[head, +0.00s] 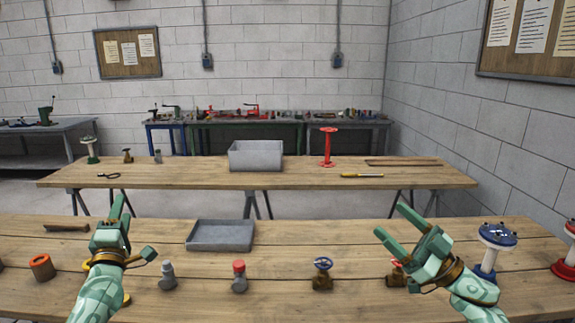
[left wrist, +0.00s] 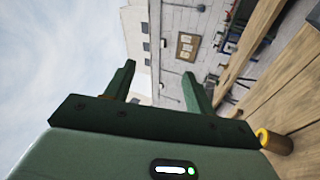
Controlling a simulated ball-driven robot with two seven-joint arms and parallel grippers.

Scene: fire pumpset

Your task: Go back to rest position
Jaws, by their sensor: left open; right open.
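My left gripper (head: 122,207) is raised above the left part of the near bench, fingers pointing up and away, open and empty. In the left wrist view its two green fingers (left wrist: 158,88) stand apart with nothing between them. My right gripper (head: 391,225) is raised above the right part of the near bench, open and empty, its fingers pointing up and left. A yellow object is partly hidden behind my left wrist. A red-handled valve (head: 396,272) is partly hidden by my right gripper.
The near wooden bench (head: 320,235) holds a grey tray (head: 220,248), an orange ring (head: 41,267), a grey fitting (head: 167,276), a red-capped fitting (head: 239,277), a blue-handled valve (head: 322,273) and a blue flanged part (head: 497,237). A second bench (head: 290,178) behind carries a grey bin (head: 255,163).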

